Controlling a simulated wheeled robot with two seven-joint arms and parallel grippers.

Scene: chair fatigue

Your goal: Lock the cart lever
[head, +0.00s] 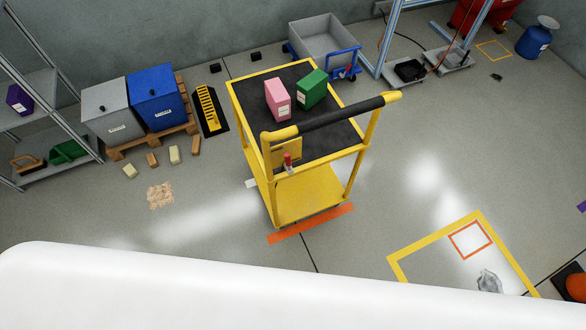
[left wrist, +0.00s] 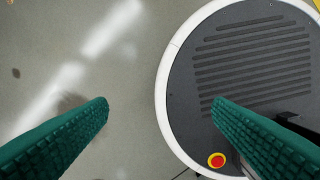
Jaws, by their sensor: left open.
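The yellow cart (head: 305,200) stands in the middle of the head view, with a dark top shelf and a black push handle (head: 330,113). A small lever with a red tip (head: 288,160) stands upright at the cart's near left corner, by a yellow plate. A pink box (head: 277,98) and a green box (head: 312,89) stand on the top shelf. My left gripper (left wrist: 160,105) shows only in the left wrist view, open and empty, with green ridged fingers above the floor and my round base. The cart is not clearly seen there. My right gripper is not in view.
Grey and blue bins (head: 155,95) stand on a pallet at the left, with small blocks on the floor before it. A grey tub cart (head: 325,42) stands behind. An orange floor strip (head: 310,223) lies at the cart's foot.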

